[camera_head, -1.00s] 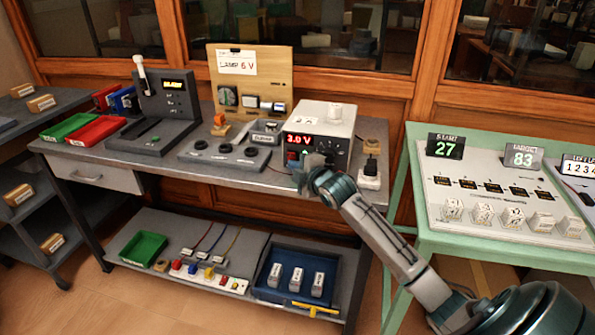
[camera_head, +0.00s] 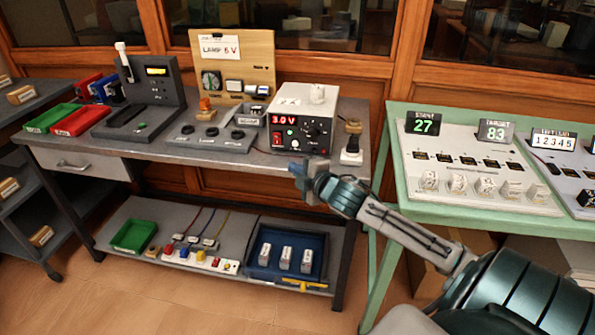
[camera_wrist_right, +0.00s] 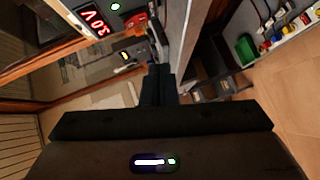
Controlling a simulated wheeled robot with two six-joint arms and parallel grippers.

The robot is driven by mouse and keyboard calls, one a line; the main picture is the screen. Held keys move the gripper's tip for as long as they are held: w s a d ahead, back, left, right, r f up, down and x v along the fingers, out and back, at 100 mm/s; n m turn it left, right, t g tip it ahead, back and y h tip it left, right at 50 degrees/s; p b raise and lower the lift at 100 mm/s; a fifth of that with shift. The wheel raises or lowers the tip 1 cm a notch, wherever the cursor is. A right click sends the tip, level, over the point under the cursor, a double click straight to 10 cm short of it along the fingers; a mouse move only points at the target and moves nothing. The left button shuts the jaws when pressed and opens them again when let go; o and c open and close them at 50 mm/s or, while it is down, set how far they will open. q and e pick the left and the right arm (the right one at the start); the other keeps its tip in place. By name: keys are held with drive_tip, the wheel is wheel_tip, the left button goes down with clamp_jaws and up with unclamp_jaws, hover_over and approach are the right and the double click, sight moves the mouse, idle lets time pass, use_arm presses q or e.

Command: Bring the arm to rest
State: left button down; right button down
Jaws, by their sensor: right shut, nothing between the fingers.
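My right arm (camera_head: 420,235) comes in from the lower right in the head view. Its gripper (camera_head: 298,172) is in front of the workbench's front edge, below the power supply (camera_head: 302,122) that reads 3.0 V. The gripper is shut and empty, apart from the power supply. In the right wrist view the closed fingers (camera_wrist_right: 158,85) show at the middle, with the lit 3.0 V display (camera_wrist_right: 90,22) at the upper left. My left gripper is not in view.
The grey workbench (camera_head: 190,150) carries a lamp panel (camera_head: 262,55), a red tray (camera_head: 82,121) and a green tray (camera_head: 50,118). Its lower shelf holds a blue tray (camera_head: 262,272) with white blocks. A green table (camera_head: 392,165) with number displays stands at the right, close to my right arm.

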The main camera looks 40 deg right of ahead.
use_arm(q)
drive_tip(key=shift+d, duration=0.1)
use_arm(e)
drive_tip(key=shift+s+d+f, duration=0.1)
drive_tip(key=shift+s, duration=0.15)
idle(0.3)
